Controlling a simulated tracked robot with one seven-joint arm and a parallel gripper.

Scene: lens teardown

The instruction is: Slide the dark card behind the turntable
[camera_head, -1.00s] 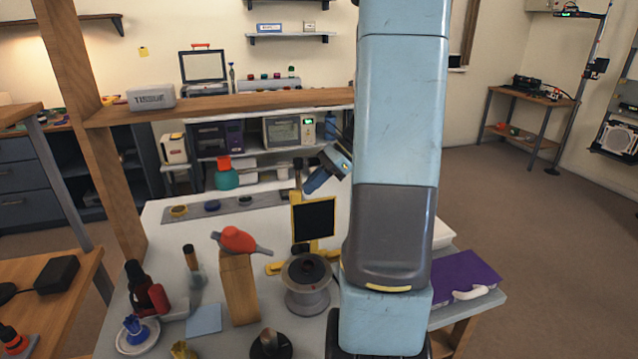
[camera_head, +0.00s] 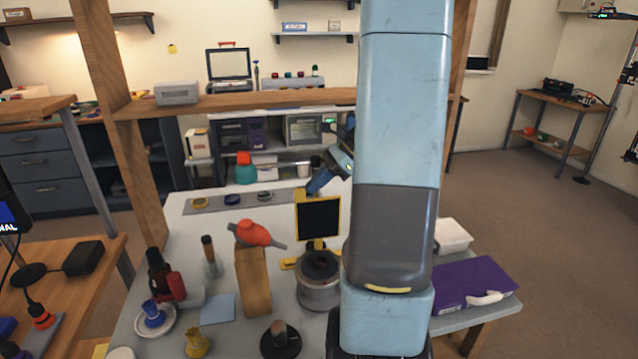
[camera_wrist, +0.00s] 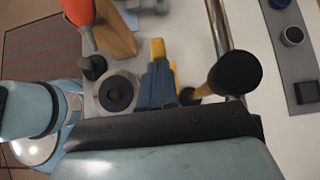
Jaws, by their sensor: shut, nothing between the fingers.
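The dark card (camera_head: 318,218), a black panel with a yellow edge, stands upright just beyond the turntable in the head view. The turntable (camera_head: 319,283) is a grey round body with a dark top, and it also shows in the wrist view (camera_wrist: 118,93). A yellow foot (camera_head: 289,263) shows low at the card's left. My gripper (camera_head: 316,187) is above the card's top edge, partly hidden by my arm. In the wrist view its blue fingers (camera_wrist: 158,85) are together and empty, beside the turntable. I cannot tell whether they touch the card.
A wooden block (camera_head: 252,283) with an orange blower (camera_head: 255,233) stands left of the turntable. A purple case (camera_head: 473,284) lies at the right. A grey strip (camera_head: 232,202) with small round parts lies at the back. A dark-topped upright thing (camera_wrist: 236,72) stands near my fingers.

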